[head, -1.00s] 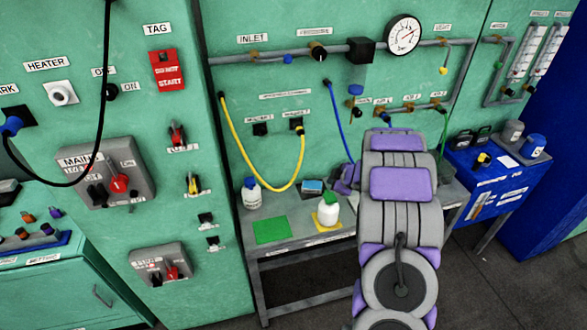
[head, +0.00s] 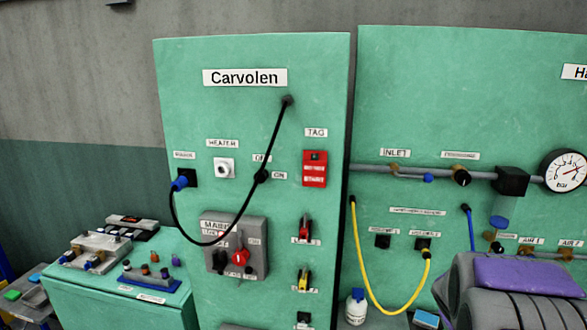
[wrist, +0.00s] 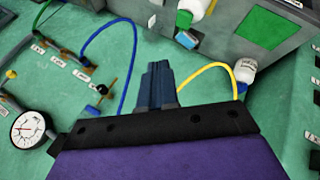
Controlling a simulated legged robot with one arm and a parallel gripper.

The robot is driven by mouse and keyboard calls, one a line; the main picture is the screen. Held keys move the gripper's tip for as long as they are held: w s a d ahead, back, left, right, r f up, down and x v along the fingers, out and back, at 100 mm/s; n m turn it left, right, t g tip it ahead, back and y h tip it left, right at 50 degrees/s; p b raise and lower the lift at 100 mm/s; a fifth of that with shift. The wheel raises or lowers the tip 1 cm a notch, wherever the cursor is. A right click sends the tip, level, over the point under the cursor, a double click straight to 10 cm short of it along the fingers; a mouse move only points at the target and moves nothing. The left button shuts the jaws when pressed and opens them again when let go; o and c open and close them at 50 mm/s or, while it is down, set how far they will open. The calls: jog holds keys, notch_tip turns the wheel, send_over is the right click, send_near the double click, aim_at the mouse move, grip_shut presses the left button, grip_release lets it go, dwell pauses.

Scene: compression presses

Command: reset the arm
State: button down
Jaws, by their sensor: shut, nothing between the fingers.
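My gripper (wrist: 158,85) shows in the wrist view with its dark fingers together and nothing between them. It points toward the green panel, and a yellow hose (wrist: 210,75) and a blue hose (wrist: 118,35) show on either side of it. In the head view my purple and grey arm fills the lower right corner, in front of the panel. My gripper does not show in the head view.
The panel labelled Carvolen (head: 245,77) bears a grey main switch box (head: 235,247) and a red tag (head: 314,168). A pressure gauge (head: 564,171) is at the right. A green bench (head: 120,295) is at lower left.

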jog(key=s+a+f+m+g+y+b, duration=0.1)
jog(key=s+a+g+y, duration=0.5)
jog(key=s+a, duration=2.2)
jog(key=s+b, duration=0.1)
jog(key=s, duration=0.1)
jog(key=shift+s+f+m+g, duration=0.2)
jog(key=shift+s+m+g, duration=0.1)
jog(key=shift+s+g, duration=0.1)
jog(key=shift+w, duration=0.1)
